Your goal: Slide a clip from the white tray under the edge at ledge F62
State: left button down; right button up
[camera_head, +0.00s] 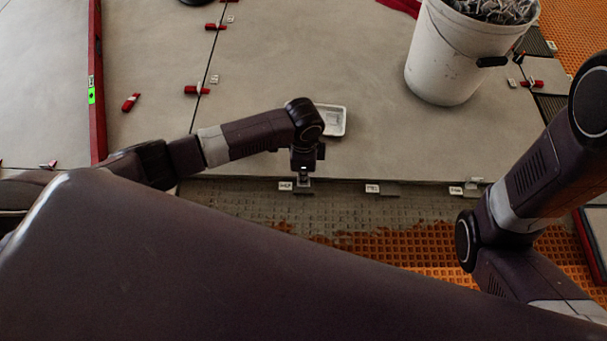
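The white tray (343,121) lies on the large grey tile just behind my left wrist; its left part is hidden and its contents are too small to make out. My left gripper (303,180) points down at the tile's front edge. It appears shut on a small pale grey clip (304,184) at the leftmost ledge (302,190). That ledge has a white label (285,186), too small to read surely. I cannot tell whether the clip is under the edge. My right arm shows at the right, but its gripper is out of view.
Two more labelled ledges, a middle one (387,190) and a right one (472,191), lie along the same edge. A pale clip (476,181) is at the right one. A white bucket (440,60) of grey pieces stands behind. Red wedges (197,90) lie along the left joint.

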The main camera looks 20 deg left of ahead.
pick_arm(q)
jog(key=shift+w, duration=0.1)
dwell(0.7)
jog(key=c, duration=2.1)
grip_release()
